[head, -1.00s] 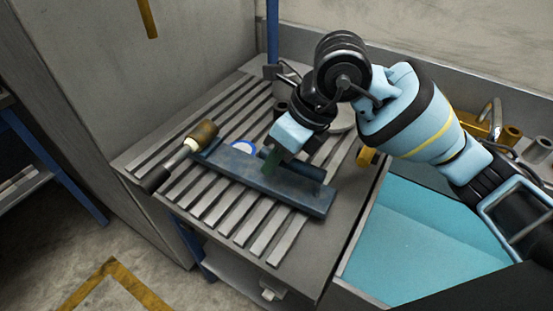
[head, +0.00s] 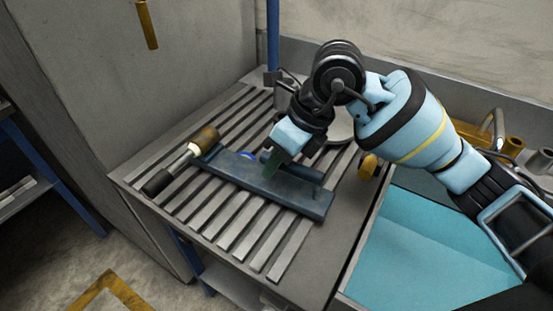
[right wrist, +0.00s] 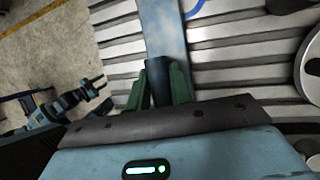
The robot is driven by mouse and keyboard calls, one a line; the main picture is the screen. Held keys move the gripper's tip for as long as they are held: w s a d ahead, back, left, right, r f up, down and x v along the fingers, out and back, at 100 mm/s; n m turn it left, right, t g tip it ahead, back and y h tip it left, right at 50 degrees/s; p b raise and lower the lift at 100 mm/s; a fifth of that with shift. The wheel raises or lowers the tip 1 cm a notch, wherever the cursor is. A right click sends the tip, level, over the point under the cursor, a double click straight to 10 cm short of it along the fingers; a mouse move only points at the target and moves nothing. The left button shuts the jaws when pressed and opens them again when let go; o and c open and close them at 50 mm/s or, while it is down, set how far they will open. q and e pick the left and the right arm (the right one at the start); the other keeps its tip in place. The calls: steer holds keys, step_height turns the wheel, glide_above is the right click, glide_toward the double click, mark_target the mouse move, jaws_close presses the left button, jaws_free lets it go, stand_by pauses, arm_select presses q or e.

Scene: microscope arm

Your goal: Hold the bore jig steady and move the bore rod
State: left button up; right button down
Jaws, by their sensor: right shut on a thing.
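The bore jig (head: 250,176), a long flat blue-grey bar, lies across a slatted table top. It also shows in the right wrist view (right wrist: 166,32). My right gripper (head: 272,163) points down at the middle of the jig, its green fingers (right wrist: 159,92) shut on a dark upright part of it. The likely bore rod (head: 187,155), with a brown knob, pale neck and black end, lies at the jig's left end; I cannot tell whether it touches. A small blue-and-black arm part (right wrist: 80,98), perhaps my left gripper, shows in the right wrist view; its jaws are unclear.
The slatted table (head: 262,262) has bare slats in front of and behind the jig. A grey wall panel (head: 170,80) rises at its left. A teal surface (head: 420,250) lies to the right.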

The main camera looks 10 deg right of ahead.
arm_select(q)
steer(key=shift+s+f, duration=0.2)
steer(key=shift+f, duration=0.1)
stand_by(1.6)
steer(key=shift+o, duration=1.4)
steer(key=m+t+h, duration=0.4)
steer(key=t+h, duration=0.3)
steer(key=h, duration=0.3)
glide_toward(163, 185)
steer(key=a+f, duration=0.1)
steer(key=a, duration=0.1)
steer(key=shift+f, duration=0.1)
steer(key=shift+w+d, duration=0.1)
steer(key=shift+w, duration=0.05)
steer(key=x, duration=1.1)
steer(key=shift+w+d+f, duration=0.2)
steer(key=shift+d, duration=0.1)
